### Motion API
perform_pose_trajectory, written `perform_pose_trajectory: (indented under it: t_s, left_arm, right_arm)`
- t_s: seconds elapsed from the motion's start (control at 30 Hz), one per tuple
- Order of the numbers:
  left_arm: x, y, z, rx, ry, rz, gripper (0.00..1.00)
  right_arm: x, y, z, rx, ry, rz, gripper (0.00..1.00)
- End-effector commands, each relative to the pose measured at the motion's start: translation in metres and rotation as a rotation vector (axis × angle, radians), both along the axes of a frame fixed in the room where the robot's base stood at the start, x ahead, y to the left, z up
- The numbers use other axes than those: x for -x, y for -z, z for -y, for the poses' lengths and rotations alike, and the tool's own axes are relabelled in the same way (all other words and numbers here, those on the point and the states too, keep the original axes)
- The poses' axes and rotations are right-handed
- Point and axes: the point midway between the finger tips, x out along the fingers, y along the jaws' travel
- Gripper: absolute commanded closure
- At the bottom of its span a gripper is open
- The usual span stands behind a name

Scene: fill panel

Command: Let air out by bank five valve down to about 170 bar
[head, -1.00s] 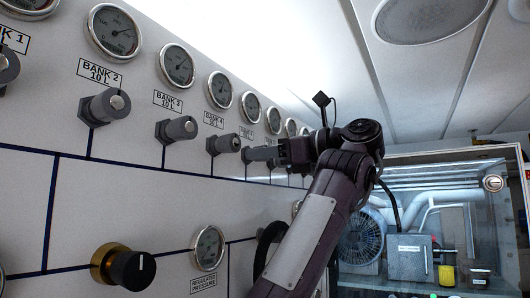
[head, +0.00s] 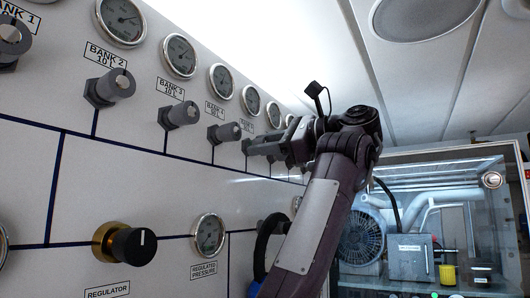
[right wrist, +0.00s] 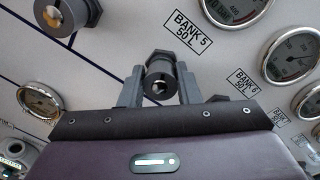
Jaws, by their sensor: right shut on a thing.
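The bank five valve (right wrist: 160,82) is a grey knob with a bright centre. In the right wrist view it sits between the two fingers of my right gripper (right wrist: 159,90), which is shut on it. In the head view my right gripper (head: 262,148) reaches the panel from the right and hides most of that valve. The bank 5 label (right wrist: 190,28) is beside the valve. The bank five gauge (right wrist: 236,10) is cut off at the top of the right wrist view, and it is small in the head view (head: 252,100). Its needle cannot be read. My left gripper is not in view.
The bank 4 valve (head: 225,132) and bank 3 valve (head: 182,115) stick out to the left. The bank 6 gauge (right wrist: 292,55) is close on the other side. Below are a black regulator knob (head: 132,246) and the regulated pressure gauge (head: 208,236).

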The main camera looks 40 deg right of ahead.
Motion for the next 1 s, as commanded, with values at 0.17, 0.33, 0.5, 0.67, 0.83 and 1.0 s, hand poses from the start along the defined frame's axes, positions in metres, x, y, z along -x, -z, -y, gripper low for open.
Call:
perform_pose_trajectory:
  t_s: [0.17,0.33,0.5,0.67,0.83,1.0]
  left_arm:
    - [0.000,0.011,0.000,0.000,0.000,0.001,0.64]
    - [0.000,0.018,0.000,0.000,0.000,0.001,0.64]
    - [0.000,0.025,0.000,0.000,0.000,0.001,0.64]
    - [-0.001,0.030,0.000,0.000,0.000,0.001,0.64]
    - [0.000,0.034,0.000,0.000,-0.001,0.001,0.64]
    - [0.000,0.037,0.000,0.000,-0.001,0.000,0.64]
  right_arm:
    - [0.001,0.001,0.000,0.162,0.002,0.050,0.93]
    - [0.001,0.001,0.000,0.317,0.003,0.096,0.93]
    - [0.001,0.001,0.000,0.471,0.002,0.139,0.93]
    - [0.001,0.001,0.000,0.606,0.002,0.178,0.93]
    - [0.001,0.001,-0.001,0.727,0.003,0.214,0.93]
    - [0.001,0.001,-0.001,0.813,0.003,0.238,0.93]
